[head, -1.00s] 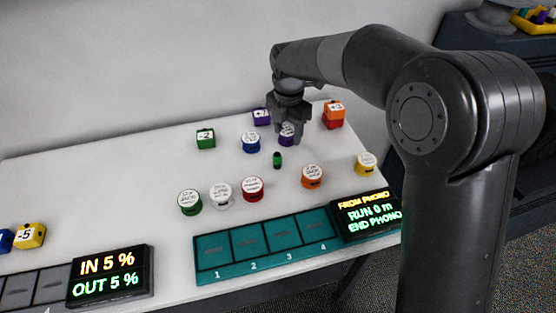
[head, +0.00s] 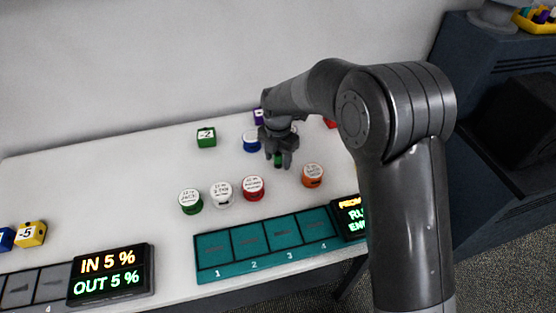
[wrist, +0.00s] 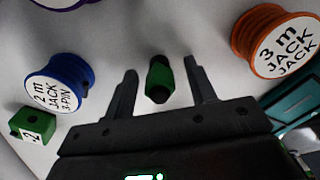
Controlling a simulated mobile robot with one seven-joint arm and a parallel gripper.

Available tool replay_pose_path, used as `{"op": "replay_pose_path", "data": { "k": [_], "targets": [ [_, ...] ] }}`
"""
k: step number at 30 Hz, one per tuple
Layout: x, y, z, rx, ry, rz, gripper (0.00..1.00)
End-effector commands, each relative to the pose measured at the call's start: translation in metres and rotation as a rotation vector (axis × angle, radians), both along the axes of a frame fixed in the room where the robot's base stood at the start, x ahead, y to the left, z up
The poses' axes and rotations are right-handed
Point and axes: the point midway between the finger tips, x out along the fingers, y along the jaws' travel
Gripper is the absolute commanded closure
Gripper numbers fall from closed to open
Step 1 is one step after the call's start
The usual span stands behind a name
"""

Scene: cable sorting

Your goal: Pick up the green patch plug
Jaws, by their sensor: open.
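The green patch plug (wrist: 160,80) is a small green piece with black ends, standing or lying on the white table between my gripper's fingers in the wrist view; I cannot tell which. In the head view the plug (head: 278,160) is partly hidden by the fingers. My gripper (wrist: 159,85) is open, one finger on each side of the plug, with a gap showing on both sides. In the head view my gripper (head: 279,163) points down at the table around the plug.
A blue reel (head: 251,141), an orange reel (head: 313,175) and a red reel (head: 253,188) stand near my gripper. White (head: 221,194) and green (head: 190,201) reels are at the front left. A green cube (head: 206,137) is behind. A teal numbered tray (head: 215,272) lies along the front.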

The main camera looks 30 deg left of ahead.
Motion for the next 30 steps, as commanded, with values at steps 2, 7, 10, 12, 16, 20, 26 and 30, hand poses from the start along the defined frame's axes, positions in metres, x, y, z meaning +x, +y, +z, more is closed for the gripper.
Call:
{"op": "replay_pose_path", "data": {
  "k": [2, 7, 10, 12, 16, 20, 26, 30],
  "targets": [
    [-0.0002, 0.0001, -0.0042, 0.001, -0.001, 0.0, 0.49],
    [0.0002, 0.0001, -0.0048, 0.002, -0.001, -0.001, 0.49],
    [0.0002, 0.0001, -0.0047, 0.002, -0.001, -0.001, 0.53],
    [0.0002, 0.0001, -0.0046, 0.002, -0.001, -0.001, 0.59],
    [0.0002, 0.0001, -0.0045, 0.002, -0.001, -0.001, 0.7],
    [0.0002, 0.0001, -0.0044, 0.002, -0.001, -0.001, 0.8],
    [0.0003, 0.0001, -0.0044, 0.002, -0.001, -0.001, 0.97],
    [0.0003, 0.0002, -0.0043, 0.002, -0.001, -0.001, 0.98]
  ]
}}
